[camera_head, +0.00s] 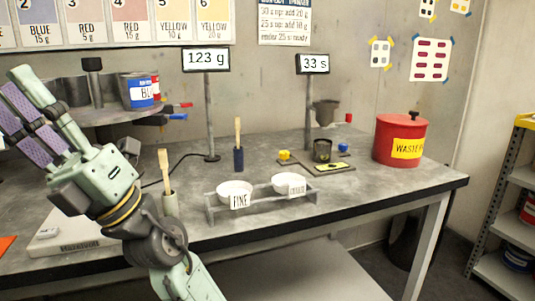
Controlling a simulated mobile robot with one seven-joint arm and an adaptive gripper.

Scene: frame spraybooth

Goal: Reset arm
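My gripper (18,105) is raised at the left, above the bench, with its fingers pointing up and to the left. The fingers are spread, with purple pads showing, and I see nothing held between them. My arm, pale green with dark joints, rises from the bottom of the view and bends at a dark round joint in front of the bench edge. It hides part of the bench's left side.
The grey bench (368,196) carries a rack (262,208) with two white bowls, brush handles (238,140), a red waste bin (400,140) and displays reading 123 g (206,59) and 33 s (313,64). A blue-labelled can (138,92) stands behind my arm. Shelves (505,215) stand right.

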